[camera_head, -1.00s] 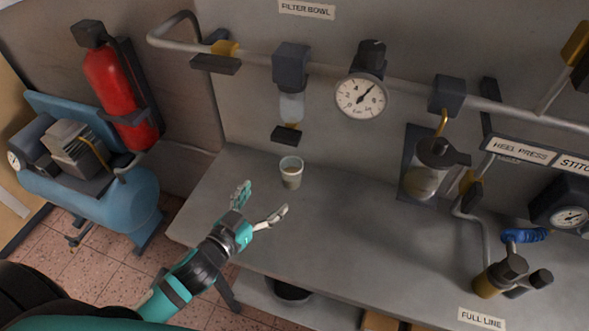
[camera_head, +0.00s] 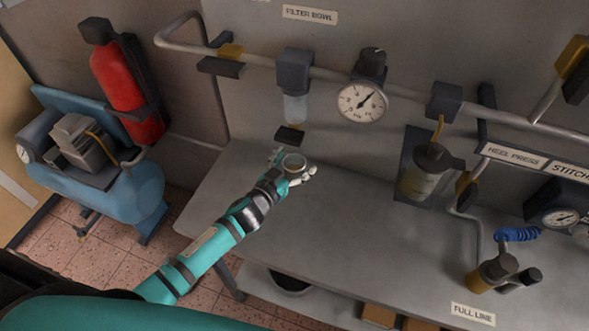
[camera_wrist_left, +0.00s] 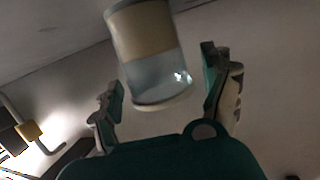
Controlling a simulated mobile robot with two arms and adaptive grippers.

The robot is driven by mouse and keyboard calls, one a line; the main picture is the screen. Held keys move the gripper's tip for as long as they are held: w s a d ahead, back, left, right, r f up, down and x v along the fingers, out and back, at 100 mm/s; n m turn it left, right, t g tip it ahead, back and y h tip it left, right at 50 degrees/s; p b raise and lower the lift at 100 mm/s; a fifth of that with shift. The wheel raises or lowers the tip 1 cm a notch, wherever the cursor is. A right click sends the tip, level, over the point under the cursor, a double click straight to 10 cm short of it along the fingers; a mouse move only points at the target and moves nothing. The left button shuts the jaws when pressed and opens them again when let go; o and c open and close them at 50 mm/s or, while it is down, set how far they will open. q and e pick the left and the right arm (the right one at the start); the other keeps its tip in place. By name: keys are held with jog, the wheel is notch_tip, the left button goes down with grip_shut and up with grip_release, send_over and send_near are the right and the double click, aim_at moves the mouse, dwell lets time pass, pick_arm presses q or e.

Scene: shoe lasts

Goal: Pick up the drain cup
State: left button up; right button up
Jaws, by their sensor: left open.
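My right gripper is not in view.
The bench (camera_head: 330,225) is clear in the middle.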

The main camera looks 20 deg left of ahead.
pick_arm(q)
jog(key=shift+c, duration=0.3)
jog(key=c, duration=1.2)
jog(key=shift+r, duration=0.25)
jog(key=shift+r, duration=1.55)
jog(key=shift+a+f+b+v, duration=0.3)
jog(key=shift+a+b+v, duration=0.25)
jog(key=shift+v, duration=2.05)
jog(key=shift+a+f+b+v, duration=0.3)
jog(key=shift+b+v, duration=0.5)
jog(key=shift+v, duration=1.8)
jog(key=shift+a+f+b+v, duration=0.25)
jog(key=shift+a+b+v, duration=0.3)
jog(key=shift+v, duration=2.05)
jog(key=shift+w+d, duration=0.1)
